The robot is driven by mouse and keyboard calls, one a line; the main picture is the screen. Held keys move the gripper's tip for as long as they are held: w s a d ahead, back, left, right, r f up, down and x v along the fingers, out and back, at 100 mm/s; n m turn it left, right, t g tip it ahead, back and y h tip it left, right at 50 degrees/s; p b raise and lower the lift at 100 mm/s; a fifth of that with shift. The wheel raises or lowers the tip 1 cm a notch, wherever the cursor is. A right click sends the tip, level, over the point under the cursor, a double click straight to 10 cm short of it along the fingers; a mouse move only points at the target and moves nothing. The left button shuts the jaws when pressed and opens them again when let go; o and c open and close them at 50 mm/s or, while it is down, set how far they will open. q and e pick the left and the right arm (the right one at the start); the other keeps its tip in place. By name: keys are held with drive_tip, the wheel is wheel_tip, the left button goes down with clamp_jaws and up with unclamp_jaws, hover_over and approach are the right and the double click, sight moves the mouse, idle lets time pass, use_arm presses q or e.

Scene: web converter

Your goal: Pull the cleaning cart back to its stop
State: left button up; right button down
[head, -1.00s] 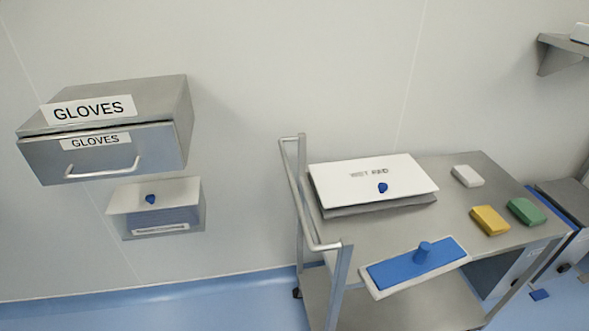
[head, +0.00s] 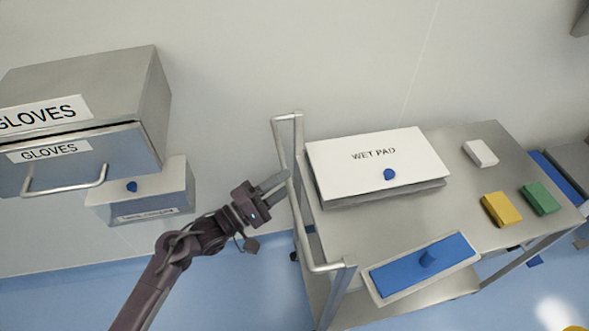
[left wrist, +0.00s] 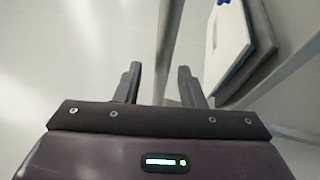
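The cleaning cart (head: 395,228) is a grey metal cart on the right of the head view. Its upright push handle (head: 301,232) is at its left end. My left gripper (head: 283,186) is at the handle's left side, fingers pointing at the bar. In the left wrist view, my left gripper (left wrist: 159,69) is open, and the handle bar (left wrist: 168,40) runs between the two spread fingers. I cannot tell whether a finger touches it. The cart's stop is not identifiable. My right gripper is not in view.
The cart top carries a WET PAD box (head: 355,165), a blue-padded tray (head: 385,283), and white (head: 480,153), yellow (head: 501,209) and green (head: 541,198) blocks. A GLOVES dispenser (head: 120,85) and a smaller box (head: 165,196) are on the wall at left. Blue floor (head: 235,295) is clear left of the cart.

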use_arm(q)
drive_tip(key=x, duration=0.3)
drive_tip(key=shift+a, duration=0.1)
drive_tip(key=shift+w+d, duration=0.3)
drive_tip(key=shift+d, duration=0.15)
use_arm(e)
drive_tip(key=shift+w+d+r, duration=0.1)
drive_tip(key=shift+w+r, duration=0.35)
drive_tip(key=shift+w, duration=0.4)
use_arm(q)
clamp_jaws()
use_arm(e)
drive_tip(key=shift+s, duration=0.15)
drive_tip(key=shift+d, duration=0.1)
